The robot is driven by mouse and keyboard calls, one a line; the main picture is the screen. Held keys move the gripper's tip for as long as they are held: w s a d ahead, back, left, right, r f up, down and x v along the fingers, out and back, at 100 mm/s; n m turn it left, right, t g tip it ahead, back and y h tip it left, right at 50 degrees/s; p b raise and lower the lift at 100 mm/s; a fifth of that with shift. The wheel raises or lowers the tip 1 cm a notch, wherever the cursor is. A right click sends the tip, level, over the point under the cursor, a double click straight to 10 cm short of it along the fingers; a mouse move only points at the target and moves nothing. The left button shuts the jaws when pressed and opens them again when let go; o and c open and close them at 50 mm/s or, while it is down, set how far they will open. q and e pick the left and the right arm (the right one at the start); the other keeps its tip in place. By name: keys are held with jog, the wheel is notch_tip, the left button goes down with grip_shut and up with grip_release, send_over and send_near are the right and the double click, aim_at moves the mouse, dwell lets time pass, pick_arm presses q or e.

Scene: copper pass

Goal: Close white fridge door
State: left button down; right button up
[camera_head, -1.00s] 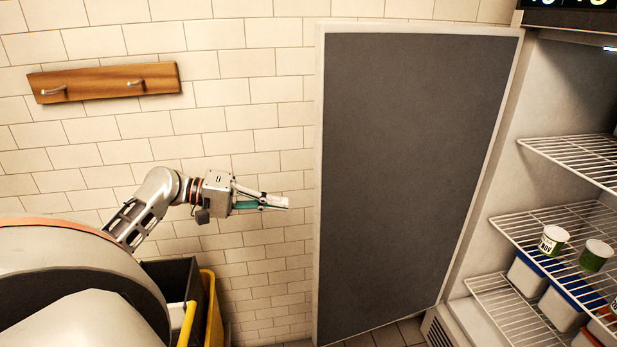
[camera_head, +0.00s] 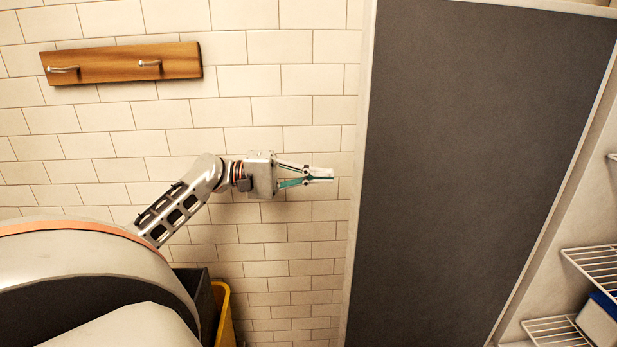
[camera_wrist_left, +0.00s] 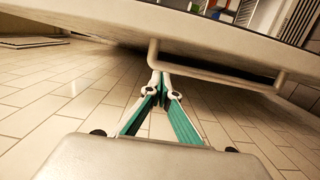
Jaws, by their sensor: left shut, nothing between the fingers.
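The white fridge door (camera_head: 480,150) stands open at the right in the head view, its dark grey inner panel facing me inside a pale frame. My left gripper (camera_head: 325,176) is shut and empty, just left of the door's free edge, in front of the tiled wall. In the left wrist view, a pale bar handle (camera_wrist_left: 222,72) runs along a white panel, which looks like the door's outer face (camera_wrist_left: 110,22). The fingertips (camera_wrist_left: 160,82) are at the handle's left end; I cannot tell whether they touch it. My right gripper is not in view.
The fridge interior, with wire shelves (camera_head: 592,262) and a white container with a blue top (camera_head: 601,318), shows at the far right. A wooden hook rail (camera_head: 122,63) hangs on the wall. A yellow bin (camera_head: 224,315) stands below my left arm. Tiled floor (camera_wrist_left: 60,85) lies beneath.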

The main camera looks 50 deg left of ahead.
pick_arm(q)
jog(key=d, duration=0.6)
jog(key=shift+w+d+p, duration=0.25)
jog(key=shift+w+p, duration=0.05)
jog(key=shift+w, duration=0.1)
